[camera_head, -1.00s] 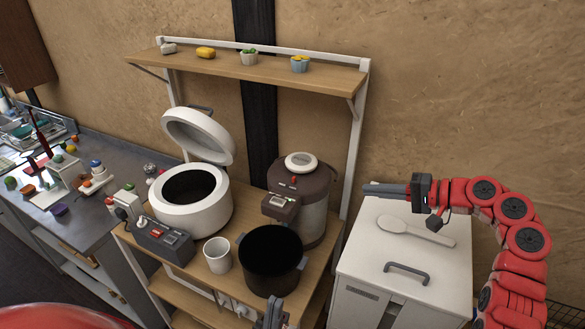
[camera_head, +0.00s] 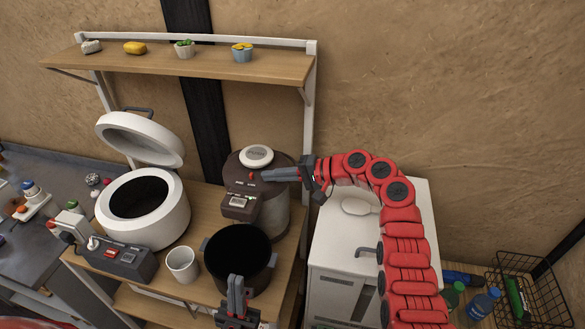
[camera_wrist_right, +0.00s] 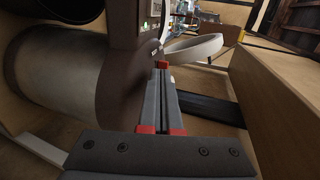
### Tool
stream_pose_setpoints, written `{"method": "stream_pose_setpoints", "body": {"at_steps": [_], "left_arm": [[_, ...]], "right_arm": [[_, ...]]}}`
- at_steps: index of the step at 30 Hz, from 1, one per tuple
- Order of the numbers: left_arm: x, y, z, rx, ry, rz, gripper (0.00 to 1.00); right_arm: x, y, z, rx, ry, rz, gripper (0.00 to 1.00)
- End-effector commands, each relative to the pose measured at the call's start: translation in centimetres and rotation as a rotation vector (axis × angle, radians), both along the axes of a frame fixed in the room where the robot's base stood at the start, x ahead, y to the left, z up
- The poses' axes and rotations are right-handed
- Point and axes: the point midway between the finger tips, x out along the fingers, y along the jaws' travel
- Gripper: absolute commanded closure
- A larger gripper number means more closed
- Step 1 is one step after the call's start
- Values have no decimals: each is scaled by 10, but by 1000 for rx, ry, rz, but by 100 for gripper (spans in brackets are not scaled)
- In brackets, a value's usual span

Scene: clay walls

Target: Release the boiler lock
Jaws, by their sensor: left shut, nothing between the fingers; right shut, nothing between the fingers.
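The boiler (camera_head: 273,213) is a brown-topped, steel-sided pot with a control panel (camera_head: 240,203) on its front and a white round cap (camera_head: 256,156) on its lid. A small red lock piece (camera_head: 250,176) sits on the lid above the panel. My right gripper (camera_head: 268,174) is shut and empty, its tips pointing left at this red piece, very close to it. In the right wrist view the shut tips (camera_wrist_right: 162,76) are right by the red piece (camera_wrist_right: 163,64); I cannot tell whether they touch. My left gripper (camera_head: 236,284) is shut and empty, in front of the black pot.
A black open pot (camera_head: 238,245), a white cup (camera_head: 182,264) and a switch box (camera_head: 118,260) stand in front of the boiler. A white cooker (camera_head: 160,218) with raised lid is to the left. A shelf (camera_head: 215,68) hangs above. A white cabinet (camera_head: 335,250) is on the right.

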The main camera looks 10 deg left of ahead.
Motion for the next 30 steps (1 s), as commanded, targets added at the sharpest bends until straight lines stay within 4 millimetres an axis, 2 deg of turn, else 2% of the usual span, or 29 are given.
{"method": "stream_pose_setpoints", "body": {"at_steps": [1,6,17,20,25,30], "left_arm": [[0,0,7,0,0,0,100],[0,0,11,0,0,0,100],[0,0,11,0,0,0,100],[0,0,7,0,0,0,100],[0,0,-5,0,0,0,100],[0,0,-3,0,0,0,100]], "right_arm": [[-1,7,4,-1,1,4,100],[0,19,1,-1,3,1,100],[1,21,0,0,0,0,100],[1,26,-1,2,0,1,100],[1,47,-2,1,-1,3,100],[1,50,0,0,1,2,100]]}}
